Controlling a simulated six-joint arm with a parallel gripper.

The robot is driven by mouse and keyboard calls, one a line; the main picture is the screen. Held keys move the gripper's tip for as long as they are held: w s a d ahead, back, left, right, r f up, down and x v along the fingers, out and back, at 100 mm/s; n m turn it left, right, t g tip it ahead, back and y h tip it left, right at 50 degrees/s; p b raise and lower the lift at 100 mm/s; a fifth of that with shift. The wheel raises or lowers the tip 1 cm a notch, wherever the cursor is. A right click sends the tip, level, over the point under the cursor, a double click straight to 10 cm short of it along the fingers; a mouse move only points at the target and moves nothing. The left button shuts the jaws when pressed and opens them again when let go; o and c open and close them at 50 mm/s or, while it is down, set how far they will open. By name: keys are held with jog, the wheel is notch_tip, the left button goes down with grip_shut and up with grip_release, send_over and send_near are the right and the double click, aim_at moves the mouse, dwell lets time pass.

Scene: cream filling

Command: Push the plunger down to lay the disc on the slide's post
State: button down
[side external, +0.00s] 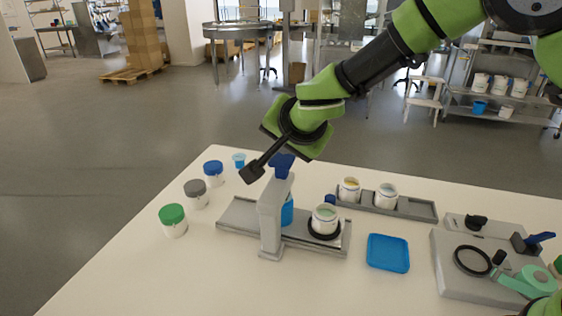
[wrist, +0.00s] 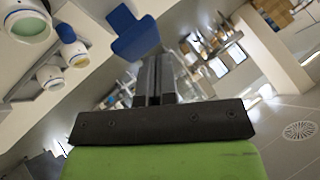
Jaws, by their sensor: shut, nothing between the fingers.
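The blue plunger handle (side external: 282,165) stands up at the top of the grey press stand (side external: 270,215). It also shows in the wrist view (wrist: 135,32), just beyond my fingertips. My gripper (wrist: 152,60) is shut and empty, with its fingers together close to the handle; I cannot tell whether they touch. A blue cylinder (side external: 287,211) shows behind the stand's column. The grey slide (side external: 237,216) runs under the stand, and an open white jar (side external: 324,222) sits in a black ring at its right end. I cannot make out the disc or post.
Capped jars in blue (side external: 213,173), grey (side external: 196,193) and green (side external: 173,220) stand at the left. A grey rack (side external: 410,207) with open jars lies behind the slide. A blue tray (side external: 388,253) and a grey fixture (side external: 450,275) are at the right. The front left is clear.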

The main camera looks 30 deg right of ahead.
jog(key=shift+f, duration=0.8)
dwell(0.5)
jog(key=shift+r, duration=1.4)
notch_tip(320, 180, up, 6)
dwell(0.7)
